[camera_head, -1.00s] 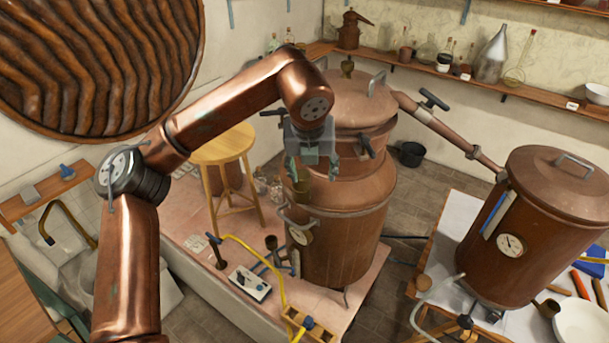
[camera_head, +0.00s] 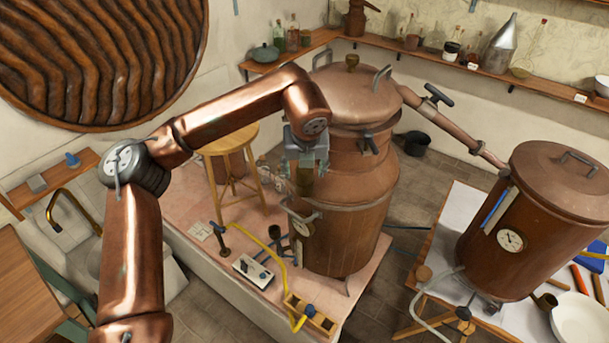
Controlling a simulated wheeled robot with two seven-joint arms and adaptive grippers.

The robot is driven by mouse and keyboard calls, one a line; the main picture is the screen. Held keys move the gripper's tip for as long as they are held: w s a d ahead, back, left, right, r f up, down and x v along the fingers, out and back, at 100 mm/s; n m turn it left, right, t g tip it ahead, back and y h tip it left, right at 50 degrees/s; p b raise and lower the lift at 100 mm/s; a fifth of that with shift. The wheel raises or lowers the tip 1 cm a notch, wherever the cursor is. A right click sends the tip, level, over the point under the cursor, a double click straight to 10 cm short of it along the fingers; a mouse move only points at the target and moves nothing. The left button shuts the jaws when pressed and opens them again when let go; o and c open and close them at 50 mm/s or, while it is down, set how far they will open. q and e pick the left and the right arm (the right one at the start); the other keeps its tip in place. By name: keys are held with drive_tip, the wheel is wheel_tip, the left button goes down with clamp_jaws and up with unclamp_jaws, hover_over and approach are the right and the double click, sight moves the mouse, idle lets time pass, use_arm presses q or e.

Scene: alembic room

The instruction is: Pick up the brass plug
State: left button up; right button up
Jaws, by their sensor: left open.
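My left gripper (camera_head: 306,167) is in front of the upper left side of the large copper still (camera_head: 345,235), pointing down. It is open. A small dull brass piece, apparently the brass plug (camera_head: 305,183), shows at its fingertips. The fingers partly hide it, and I cannot tell whether they touch it. My right gripper is not in view.
A wooden stool (camera_head: 229,145) stands left of the still. A white control box (camera_head: 253,271) and a yellow hose (camera_head: 283,275) lie on the pink platform in front. A second copper vessel (camera_head: 535,230) stands at the right.

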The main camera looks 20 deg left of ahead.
use_arm(q)
drive_tip(key=shift+c, duration=0.3)
drive_tip(key=c, duration=1.3)
drive_tip(key=shift+r, duration=0.15)
drive_tip(key=shift+w+r, duration=0.1)
drive_tip(key=shift+r, duration=0.15)
wheel_tip(320, 180, up, 2)
drive_tip(key=shift+r+b, duration=0.1)
drive_tip(key=shift+b, duration=0.65)
drive_tip(key=s+r+b, duration=0.2)
drive_tip(key=s+r, duration=0.8)
drive_tip(key=s, duration=0.4)
drive_tip(key=shift+b, duration=0.4)
